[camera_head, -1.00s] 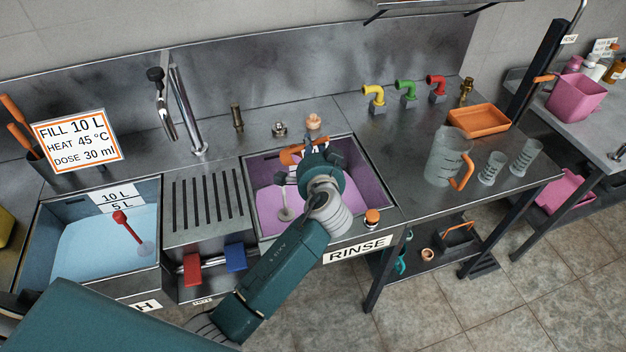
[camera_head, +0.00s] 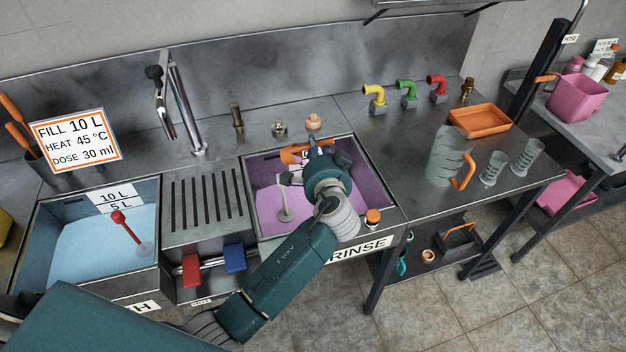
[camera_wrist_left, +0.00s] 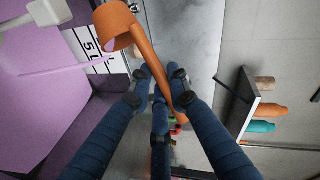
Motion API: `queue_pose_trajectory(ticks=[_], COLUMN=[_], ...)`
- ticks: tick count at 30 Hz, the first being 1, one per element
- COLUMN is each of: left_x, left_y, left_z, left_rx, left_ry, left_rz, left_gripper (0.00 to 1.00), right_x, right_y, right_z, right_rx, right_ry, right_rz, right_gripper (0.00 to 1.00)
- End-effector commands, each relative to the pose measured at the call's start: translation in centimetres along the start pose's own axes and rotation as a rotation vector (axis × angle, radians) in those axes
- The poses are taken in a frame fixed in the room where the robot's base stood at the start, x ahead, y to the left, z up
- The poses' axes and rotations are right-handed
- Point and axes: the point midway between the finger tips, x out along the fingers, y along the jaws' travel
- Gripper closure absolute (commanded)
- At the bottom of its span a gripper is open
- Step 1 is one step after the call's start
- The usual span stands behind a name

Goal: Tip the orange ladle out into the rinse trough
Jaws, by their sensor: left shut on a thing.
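The orange ladle (camera_head: 298,154) is over the back part of the purple-lined rinse trough (camera_head: 374,182) in the head view. My left gripper (camera_head: 318,150) is above the trough, and its wrist hides part of the ladle. In the left wrist view, my left gripper (camera_wrist_left: 162,84) is shut on the handle of the ladle (camera_wrist_left: 150,55). The ladle's cup (camera_wrist_left: 114,28) sticks out to the upper left, tilted in that picture, beside the purple trough wall (camera_wrist_left: 40,120). My right gripper is not in view.
A grey stopper post (camera_head: 284,204) stands in the trough. An orange-topped knob (camera_head: 372,216) is at its front right. A jug (camera_head: 446,158), beakers and an orange tray (camera_head: 480,121) stand on the right counter. The blue basin (camera_head: 80,245) is at left.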

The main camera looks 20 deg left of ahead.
Motion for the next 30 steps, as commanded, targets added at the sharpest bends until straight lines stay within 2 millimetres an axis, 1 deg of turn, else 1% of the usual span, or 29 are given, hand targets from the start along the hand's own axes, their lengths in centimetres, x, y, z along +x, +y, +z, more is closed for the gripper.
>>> queue_pose_trajectory(ticks=[28,30], left_x=[-0.1,-0.1], left_y=[0.7,1.2], left_z=[-0.5,-0.5], left_rx=[0.097,0.103], left_ry=[-0.006,-0.007], left_rz=[-0.041,-0.043], left_gripper=[1.00,1.00], right_x=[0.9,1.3], right_y=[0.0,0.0], right_z=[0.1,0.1], right_rx=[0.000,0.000], right_ry=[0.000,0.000], right_rz=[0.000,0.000], right_gripper=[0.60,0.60])
